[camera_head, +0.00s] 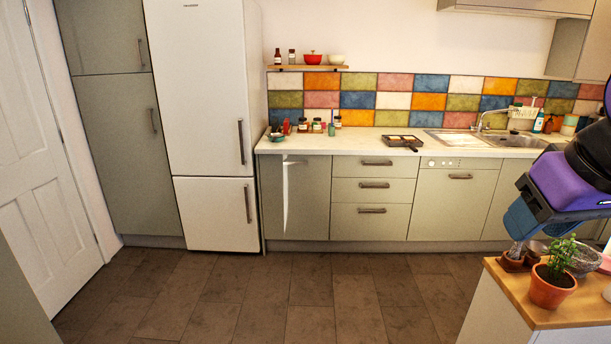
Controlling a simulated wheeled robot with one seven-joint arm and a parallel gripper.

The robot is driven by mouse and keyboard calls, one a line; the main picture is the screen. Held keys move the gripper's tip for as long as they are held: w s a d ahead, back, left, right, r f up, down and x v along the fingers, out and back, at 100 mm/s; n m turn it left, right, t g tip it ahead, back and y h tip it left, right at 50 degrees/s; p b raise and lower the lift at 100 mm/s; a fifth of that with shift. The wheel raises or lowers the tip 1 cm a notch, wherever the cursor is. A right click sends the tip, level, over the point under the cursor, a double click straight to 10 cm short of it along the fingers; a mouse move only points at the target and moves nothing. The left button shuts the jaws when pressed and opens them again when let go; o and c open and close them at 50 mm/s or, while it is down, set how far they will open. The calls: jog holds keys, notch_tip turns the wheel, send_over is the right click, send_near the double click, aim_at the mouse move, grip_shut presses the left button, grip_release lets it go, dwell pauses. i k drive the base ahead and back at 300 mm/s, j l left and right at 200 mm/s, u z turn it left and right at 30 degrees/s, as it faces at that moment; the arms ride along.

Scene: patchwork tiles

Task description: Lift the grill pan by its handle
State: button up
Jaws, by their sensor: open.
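The grill pan (399,141) is a small, dark, squarish pan with pale contents or a pale inner surface. It sits on the white worktop between the jars and the sink. Its short dark handle (412,148) points toward the front edge of the worktop. My gripper (520,222) is at the right, in front of the cabinets and above the wooden-topped unit, well apart from the pan. It is open, and I see nothing held in it. Its fingertips are seen only in part.
The worktop (350,143) is clear around the pan. Several jars (317,125) stand to its left, and the sink (465,139) is to its right. A potted plant (553,287) stands on the wooden-topped unit (520,295) below my gripper. The tiled floor (330,290) is free.

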aim_at(406, 144)
jog(key=i, duration=1.8)
jog(key=i+z, duration=0.1)
jog(key=i, duration=0.35)
jog(key=i+j+z, duration=0.15)
jog(key=i, duration=0.3)
jog(key=i+j+z, duration=0.1)
jog(key=i, duration=0.35)
jog(key=i+j+z, duration=0.15)
jog(key=i+j, duration=0.15)
jog(key=i+j+z, duration=1)
jog(key=i+j, duration=0.05)
jog(key=i, duration=0.1)
